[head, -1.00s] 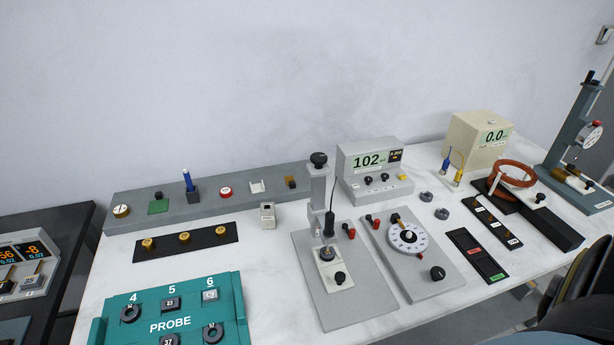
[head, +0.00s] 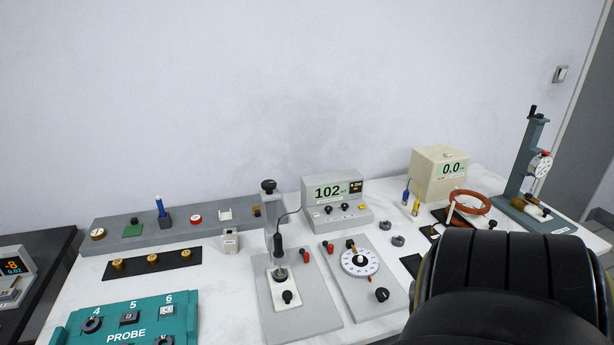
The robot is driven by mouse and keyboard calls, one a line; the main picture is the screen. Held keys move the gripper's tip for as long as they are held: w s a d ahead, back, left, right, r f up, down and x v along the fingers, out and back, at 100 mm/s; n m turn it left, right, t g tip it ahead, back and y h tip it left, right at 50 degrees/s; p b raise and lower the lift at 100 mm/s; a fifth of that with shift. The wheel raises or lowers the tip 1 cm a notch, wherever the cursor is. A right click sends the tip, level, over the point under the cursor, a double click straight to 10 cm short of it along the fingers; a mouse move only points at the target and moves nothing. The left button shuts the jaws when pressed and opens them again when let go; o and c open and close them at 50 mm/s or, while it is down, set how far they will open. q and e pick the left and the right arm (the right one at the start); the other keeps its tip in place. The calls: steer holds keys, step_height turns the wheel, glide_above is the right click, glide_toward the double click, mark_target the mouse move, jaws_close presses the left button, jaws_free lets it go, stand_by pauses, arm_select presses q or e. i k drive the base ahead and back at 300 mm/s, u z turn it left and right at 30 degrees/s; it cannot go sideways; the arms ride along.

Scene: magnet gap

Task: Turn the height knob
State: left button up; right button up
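A grey post (head: 274,213) stands on a grey base plate (head: 318,318) in the middle of the table. A black knob (head: 268,186) sits on top of the post and looks like the height knob. A black probe (head: 279,242) with a cable hangs in front of the post, above a white stage (head: 285,300) with a small black knob (head: 288,297). Neither of my grippers is in view. A large black link of my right arm fills the lower right, well to the right of the post.
A meter (head: 337,197) reading 102 stands right of the post. A dial plate (head: 345,285) lies beside the base plate. A cream box (head: 438,175) and a gauge stand (head: 530,165) are farther right. A teal PROBE box (head: 190,318) is front left.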

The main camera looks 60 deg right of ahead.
mark_target(269, 185)
steer(key=u, duration=0.1)
steer(key=k, duration=0.3)
steer(key=z, duration=0.95)
